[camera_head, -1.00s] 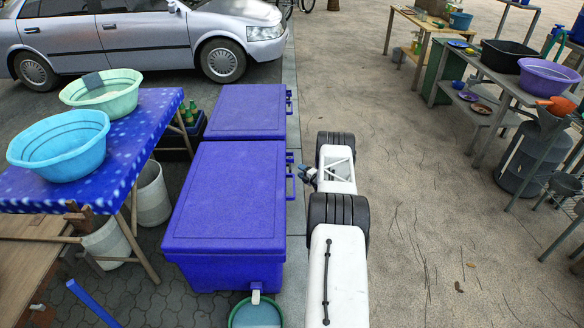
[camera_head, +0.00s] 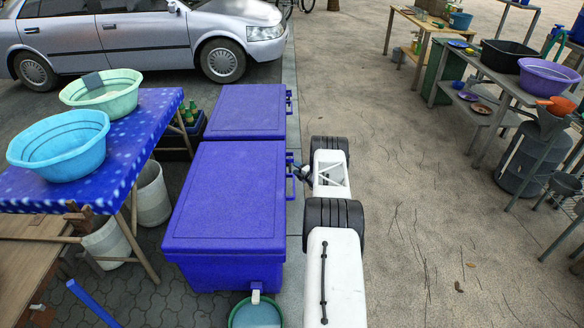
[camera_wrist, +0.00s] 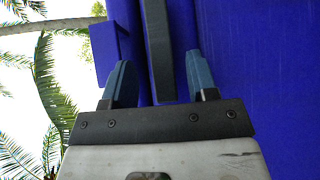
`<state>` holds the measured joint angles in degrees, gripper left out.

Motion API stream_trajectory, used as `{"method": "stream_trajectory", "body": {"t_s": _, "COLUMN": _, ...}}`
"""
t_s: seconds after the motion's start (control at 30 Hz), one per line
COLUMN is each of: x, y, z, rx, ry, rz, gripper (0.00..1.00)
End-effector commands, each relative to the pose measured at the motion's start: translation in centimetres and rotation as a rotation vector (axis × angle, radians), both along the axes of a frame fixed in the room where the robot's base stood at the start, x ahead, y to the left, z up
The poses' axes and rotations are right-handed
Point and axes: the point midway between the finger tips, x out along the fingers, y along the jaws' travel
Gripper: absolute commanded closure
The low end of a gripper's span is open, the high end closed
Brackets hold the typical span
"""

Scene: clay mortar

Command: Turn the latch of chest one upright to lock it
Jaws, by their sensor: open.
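Two blue chests stand in line in the head view, a near chest (camera_head: 225,200) and a far chest (camera_head: 245,112). I cannot tell which is chest one. My gripper (camera_head: 300,168) is at the right side of the near chest, close to its far corner. In the wrist view my gripper (camera_wrist: 158,62) is open, with its two fingers on either side of a dark grey bar (camera_wrist: 159,45), apparently a latch. Blue chest surface (camera_wrist: 255,70) fills the right of that view. Contact between fingers and bar is not clear. The latch is hard to make out in the head view.
A blue handle (camera_head: 291,186) sticks out from the near chest's right side, just nearer than my gripper. A table (camera_head: 150,125) with basins stands left of the chests. The pavement (camera_head: 420,200) to the right is open.

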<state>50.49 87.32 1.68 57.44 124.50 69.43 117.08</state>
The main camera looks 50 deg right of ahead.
Motion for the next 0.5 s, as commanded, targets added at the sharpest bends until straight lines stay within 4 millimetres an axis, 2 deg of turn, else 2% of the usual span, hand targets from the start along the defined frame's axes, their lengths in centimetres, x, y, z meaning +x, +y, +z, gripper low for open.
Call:
{"method": "stream_trajectory", "body": {"t_s": 0.2, "x": 2.3, "y": 0.1, "z": 0.0, "rx": -0.001, "ry": 0.000, "rz": 0.001, "gripper": 0.47}}
{"method": "stream_trajectory", "body": {"t_s": 0.5, "x": 3.7, "y": 0.0, "z": 0.0, "rx": 0.000, "ry": -0.001, "rz": 0.000, "gripper": 0.47}}
